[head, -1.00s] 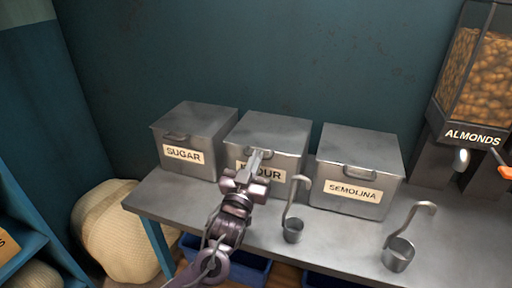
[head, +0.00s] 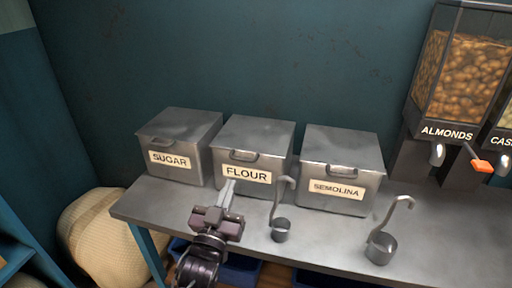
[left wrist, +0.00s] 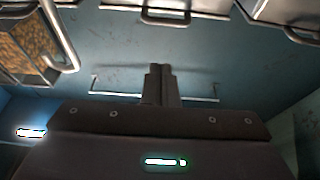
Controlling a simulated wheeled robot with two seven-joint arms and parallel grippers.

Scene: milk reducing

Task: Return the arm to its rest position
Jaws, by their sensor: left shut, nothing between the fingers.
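My left gripper (head: 229,188) is in the lower middle of the head view, in front of the flour bin (head: 251,153) and above the table's front edge. Its two fingers are together with nothing between them, and they are apart from the bin. In the left wrist view the closed fingers (left wrist: 160,84) point toward the blue wall, with bin handles along the top edge. The flour bin is lidded and its label is in full view. My right gripper is in neither view.
The sugar bin (head: 178,146) and semolina bin (head: 340,170) flank the flour bin on the grey table (head: 445,235). Two hooked ladles (head: 281,229) (head: 381,246) stand at its front. An almond dispenser (head: 466,75) is at the right. A pale sack (head: 100,235) sits at the lower left.

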